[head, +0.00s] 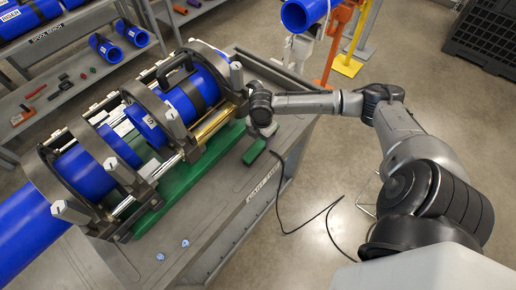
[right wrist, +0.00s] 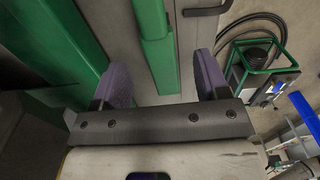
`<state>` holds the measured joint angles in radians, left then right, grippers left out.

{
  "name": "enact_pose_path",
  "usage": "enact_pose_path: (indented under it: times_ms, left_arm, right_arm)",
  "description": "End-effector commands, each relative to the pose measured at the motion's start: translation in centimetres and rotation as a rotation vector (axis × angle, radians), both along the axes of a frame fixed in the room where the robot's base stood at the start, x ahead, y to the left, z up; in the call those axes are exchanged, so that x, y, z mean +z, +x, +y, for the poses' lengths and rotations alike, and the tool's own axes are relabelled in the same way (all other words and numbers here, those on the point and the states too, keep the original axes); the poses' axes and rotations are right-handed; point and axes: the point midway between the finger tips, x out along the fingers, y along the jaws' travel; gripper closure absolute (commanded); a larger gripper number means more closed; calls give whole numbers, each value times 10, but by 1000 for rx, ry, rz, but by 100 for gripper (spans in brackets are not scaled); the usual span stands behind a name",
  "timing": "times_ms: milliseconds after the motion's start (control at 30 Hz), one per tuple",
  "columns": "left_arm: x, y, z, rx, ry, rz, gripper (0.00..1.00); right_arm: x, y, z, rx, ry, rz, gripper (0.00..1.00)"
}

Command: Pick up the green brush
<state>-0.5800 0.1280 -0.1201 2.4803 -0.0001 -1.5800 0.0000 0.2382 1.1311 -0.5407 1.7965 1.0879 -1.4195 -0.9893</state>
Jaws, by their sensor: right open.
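The green brush (head: 254,152) lies on the grey cart top, to the right of the fusion machine's green base in the head view. In the right wrist view, a long green bar that looks like the brush (right wrist: 155,35) extends from the top edge toward the space between my fingers. My right gripper (head: 263,130) is just beside and above the brush in the head view. In the right wrist view its two purple-padded fingers (right wrist: 164,80) are spread apart with nothing clamped. Whether they touch the brush cannot be told. My left gripper is not in view.
The pipe fusion machine (head: 165,115) with blue pipe fills the left of the cart (head: 225,205), close to my right gripper. A black cable (head: 305,222) hangs to the floor. A shelf (head: 50,105) with pipe pieces stands at the upper left. The cart's front top is mostly clear.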

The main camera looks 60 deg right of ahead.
Motion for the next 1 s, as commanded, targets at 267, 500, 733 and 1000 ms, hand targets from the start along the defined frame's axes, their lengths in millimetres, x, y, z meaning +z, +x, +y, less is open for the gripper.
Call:
enact_pose_path:
  times_ms: [267, 500, 733, 1000]
  left_arm:
    - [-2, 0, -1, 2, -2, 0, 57]
    - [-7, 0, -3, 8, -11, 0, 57]
    - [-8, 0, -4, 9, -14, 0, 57]
    - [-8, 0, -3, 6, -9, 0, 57]
  right_arm:
    - [-13, 1, 2, 0, 2, 0, 32]
    - [-44, 1, 5, 0, 0, 1, 32]
    - [-54, 2, 5, 1, -1, -1, 32]
    - [-54, 1, 5, 1, -1, -1, 47]
